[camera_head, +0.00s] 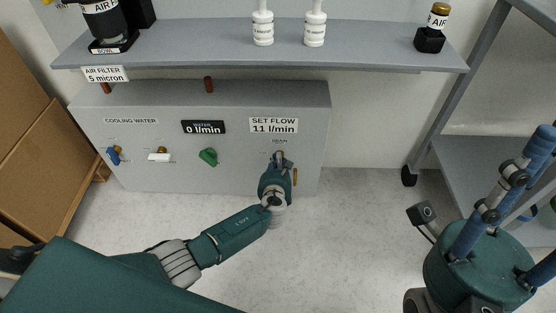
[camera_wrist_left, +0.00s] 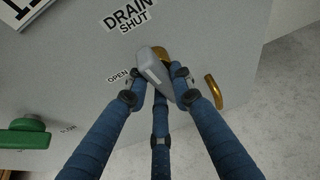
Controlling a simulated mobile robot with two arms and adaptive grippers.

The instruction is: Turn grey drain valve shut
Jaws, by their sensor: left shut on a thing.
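The grey drain valve handle (camera_wrist_left: 153,68) is on the front of the grey panel, under the label reading DRAIN and SHUT, with OPEN printed to its left. Its handle slants, with its upper end toward the upper left and its lower part between my fingers. A brass fitting (camera_wrist_left: 162,54) shows behind it. My left gripper (camera_wrist_left: 161,88) has its blue fingers closed around the handle. In the head view my left gripper (camera_head: 279,163) reaches the panel's right part and hides most of the valve.
The panel (camera_head: 240,103) also carries a green valve (camera_head: 208,157), a white handle (camera_head: 159,157) and a blue handle (camera_head: 113,155). A brass pipe (camera_wrist_left: 213,92) sticks out right of the drain valve. A shelf (camera_head: 360,58) overhangs the panel. Flow displays read 0 and 11 l/min.

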